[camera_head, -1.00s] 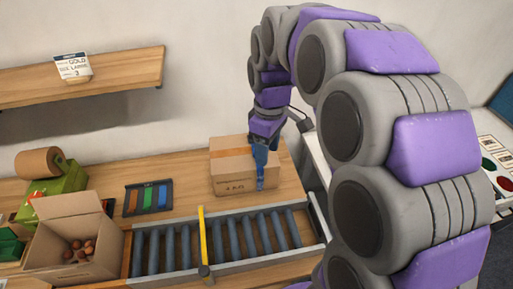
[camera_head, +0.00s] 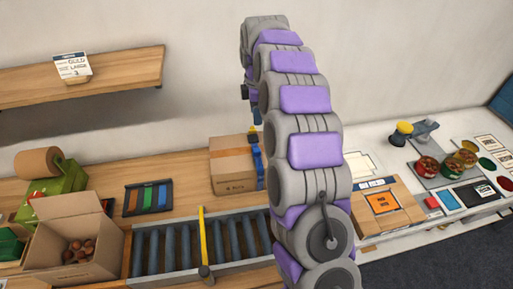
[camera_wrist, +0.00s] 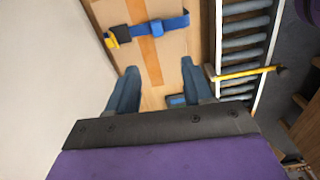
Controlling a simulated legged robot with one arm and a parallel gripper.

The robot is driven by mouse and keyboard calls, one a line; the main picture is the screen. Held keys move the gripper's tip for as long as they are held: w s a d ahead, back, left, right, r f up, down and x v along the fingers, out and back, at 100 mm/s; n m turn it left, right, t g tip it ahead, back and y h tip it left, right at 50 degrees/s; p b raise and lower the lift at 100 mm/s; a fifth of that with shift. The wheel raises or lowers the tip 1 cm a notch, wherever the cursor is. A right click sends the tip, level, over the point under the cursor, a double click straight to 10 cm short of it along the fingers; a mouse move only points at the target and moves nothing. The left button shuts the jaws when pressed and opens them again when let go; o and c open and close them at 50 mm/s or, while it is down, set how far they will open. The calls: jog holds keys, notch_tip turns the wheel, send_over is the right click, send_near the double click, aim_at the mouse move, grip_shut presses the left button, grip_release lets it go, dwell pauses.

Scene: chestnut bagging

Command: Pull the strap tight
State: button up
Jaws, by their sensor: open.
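A cardboard box (camera_head: 231,168) with tan tape stands on the wooden bench behind the roller conveyor. A blue strap (camera_head: 257,166) shows on its right part, partly hidden by my arm. In the wrist view the strap (camera_wrist: 174,23) runs across the box (camera_wrist: 185,52), with a black buckle (camera_wrist: 121,33), a yellow piece beside it and a blue lump on the band. My gripper (camera_wrist: 160,68) is open and empty, its two blue-grey fingers apart over the box. The strap lies beyond the fingertips, not between them. In the head view my gripper is mostly hidden behind the arm.
The roller conveyor (camera_head: 160,254) has a yellow bar (camera_head: 203,235) across it. An open carton (camera_head: 57,246) of chestnuts and a dark tray (camera_head: 147,198) stand left. A white counter to the right holds an orange-labelled box (camera_head: 382,203) and several pots.

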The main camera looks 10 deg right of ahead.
aim_at(257, 149)
jog(key=f+b, duration=0.1)
jog(key=f, duration=0.5)
jog(key=f+b, duration=0.1)
jog(key=f, duration=1)
jog(key=shift+w+d+f+b, duration=0.1)
jog(key=shift+w+f+b, duration=0.2)
jog(key=shift+f+b, duration=0.1)
grip_shut()
